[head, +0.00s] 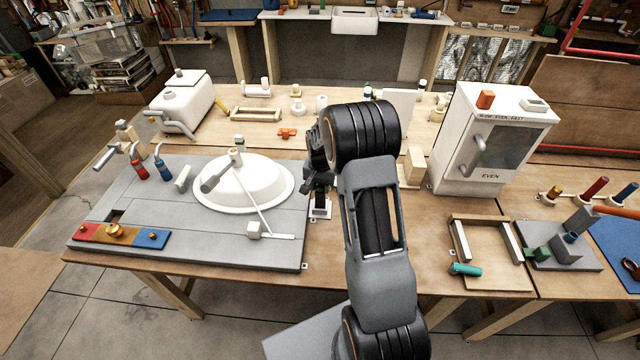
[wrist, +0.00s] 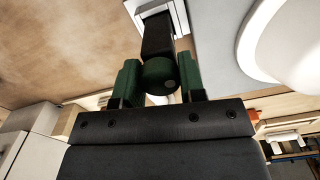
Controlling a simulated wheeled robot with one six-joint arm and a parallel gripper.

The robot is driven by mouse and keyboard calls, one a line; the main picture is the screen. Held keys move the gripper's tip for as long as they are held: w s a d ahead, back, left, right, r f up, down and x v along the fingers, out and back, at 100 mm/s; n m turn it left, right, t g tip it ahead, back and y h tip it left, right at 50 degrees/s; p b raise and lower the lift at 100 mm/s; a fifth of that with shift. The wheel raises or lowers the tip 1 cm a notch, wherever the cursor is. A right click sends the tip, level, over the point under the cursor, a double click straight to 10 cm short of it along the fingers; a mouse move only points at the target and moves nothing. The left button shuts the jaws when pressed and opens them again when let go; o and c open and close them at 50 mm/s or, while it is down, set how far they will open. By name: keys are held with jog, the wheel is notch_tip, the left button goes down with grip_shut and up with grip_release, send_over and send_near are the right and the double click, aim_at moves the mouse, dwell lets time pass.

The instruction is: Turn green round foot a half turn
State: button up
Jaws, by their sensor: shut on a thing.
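The green round foot (wrist: 160,77) is a dark green rounded piece at the end of a black block (wrist: 157,40) in the wrist view. The block stands on a pale, light-rimmed plate (wrist: 163,11). My gripper (head: 318,183) points down beside the right edge of the grey board, and its two dark green jaws are shut on the foot, one on each side. In the head view the jaws and arm hide most of the foot. The plate also shows below the jaws in the head view (head: 320,212).
The grey board (head: 150,205) with a white basin (head: 243,185) lies close to the left of my gripper. A white cabinet (head: 492,140) stands to the right. A wooden frame (head: 488,225) and a teal cylinder (head: 465,269) lie at the front right. Bare wood lies right of the board.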

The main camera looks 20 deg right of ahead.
jog(key=n+b, duration=0.1)
jog(key=n, duration=0.4)
jog(key=shift+f, duration=0.1)
jog(key=shift+o, duration=0.7)
jog(key=n, duration=0.4)
jog(key=shift+o, duration=0.2)
jog(key=shift+n, duration=1)
jog(key=n+b, duration=0.1)
jog(key=n, duration=0.4)
jog(key=shift+n, duration=0.4)
jog(key=shift+c, duration=0.3)
jog(key=shift+n, duration=0.5)
jog(key=shift+c, duration=0.6)
jog(key=n, duration=0.4)
jog(key=shift+n, duration=0.3)
